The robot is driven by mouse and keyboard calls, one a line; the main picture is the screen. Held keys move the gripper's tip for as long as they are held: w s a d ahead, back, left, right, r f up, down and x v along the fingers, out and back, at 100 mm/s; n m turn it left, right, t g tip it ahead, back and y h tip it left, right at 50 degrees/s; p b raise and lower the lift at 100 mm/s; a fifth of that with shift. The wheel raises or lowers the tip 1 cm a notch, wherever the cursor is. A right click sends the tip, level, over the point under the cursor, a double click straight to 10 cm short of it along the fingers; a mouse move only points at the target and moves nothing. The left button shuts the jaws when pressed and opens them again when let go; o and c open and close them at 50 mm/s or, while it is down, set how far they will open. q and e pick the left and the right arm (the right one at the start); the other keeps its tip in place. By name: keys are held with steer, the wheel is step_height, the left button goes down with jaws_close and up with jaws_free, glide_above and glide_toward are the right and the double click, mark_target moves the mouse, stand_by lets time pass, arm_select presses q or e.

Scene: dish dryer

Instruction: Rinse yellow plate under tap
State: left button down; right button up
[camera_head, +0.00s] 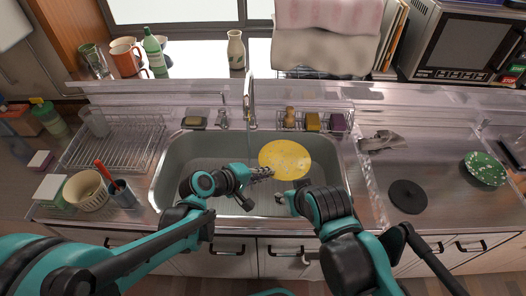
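The yellow plate (285,157) is over the right half of the sink basin (205,150), its face turned up toward the camera. My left gripper (267,173) comes in from the left and appears shut on the plate's lower left rim. My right gripper (281,199) is just below the plate in the picture, apart from it; its fingers are too small to tell open from shut. The tap (249,100) stands at the back of the sink, with its spout to the upper left of the plate.
A wire dish rack (115,142) stands left of the sink, with a cream bowl (86,190) and a utensil cup (122,194) in front. Sponges (312,121) sit in a rack behind the plate. A black disc (408,196) and green plate (485,168) lie at the right.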

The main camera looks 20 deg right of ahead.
stand_by(0.6)
arm_select(q)
steer(key=shift+s+d+r+p, duration=1.7)
steer(key=shift+s+r, duration=0.15)
steer(key=shift+r, duration=0.15)
